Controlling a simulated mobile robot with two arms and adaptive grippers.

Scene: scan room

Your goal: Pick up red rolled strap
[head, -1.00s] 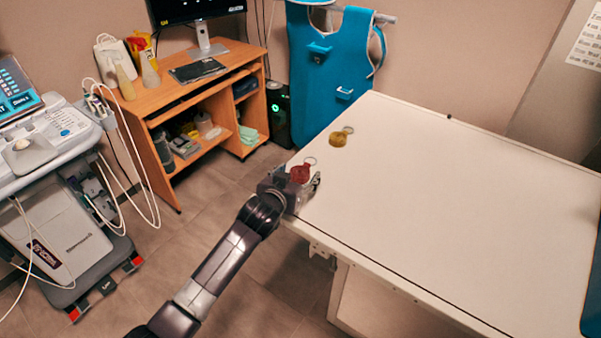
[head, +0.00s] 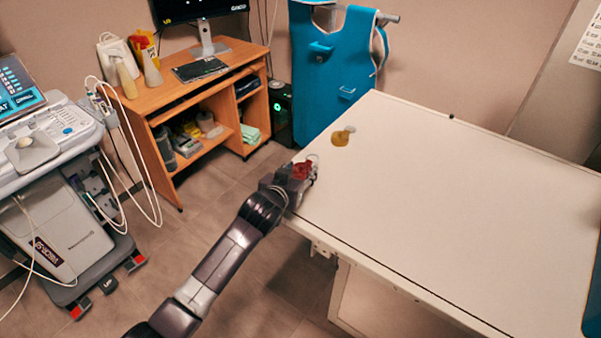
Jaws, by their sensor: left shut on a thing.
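The red rolled strap (head: 300,170) is at the left corner of the white table (head: 430,210), with a pale ring at its far end. My left gripper (head: 303,173) is shut on it, and the fingers hide part of the strap. I cannot tell whether the strap touches the table top. My right gripper is not in view.
A yellow rolled strap (head: 341,138) lies on the table just beyond the red one. A blue apron (head: 333,65) hangs behind the table. A wooden desk (head: 205,85) and a medical cart (head: 60,190) stand at the left. The table's middle is clear.

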